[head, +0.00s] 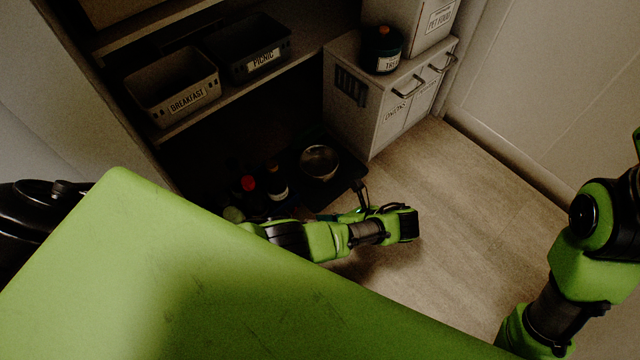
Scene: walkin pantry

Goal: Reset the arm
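My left arm reaches out from behind my green body, low in front of the bottom shelf. Its dark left gripper (360,195) is small and dim, near the right end of a black tray on the floor level. I cannot make out the gap between its fingers, and no held thing can be seen. My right arm, green and black, hangs down at the right edge. Its gripper is outside the picture.
A metal bowl (320,162) and dark bottles (275,181), one red-capped (248,184), stand near my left arm. Above are a breakfast bin (185,100) and picnic bin (262,60). A white cabinet (375,105) bears a dark canister (382,52). The wooden floor (480,210) is clear.

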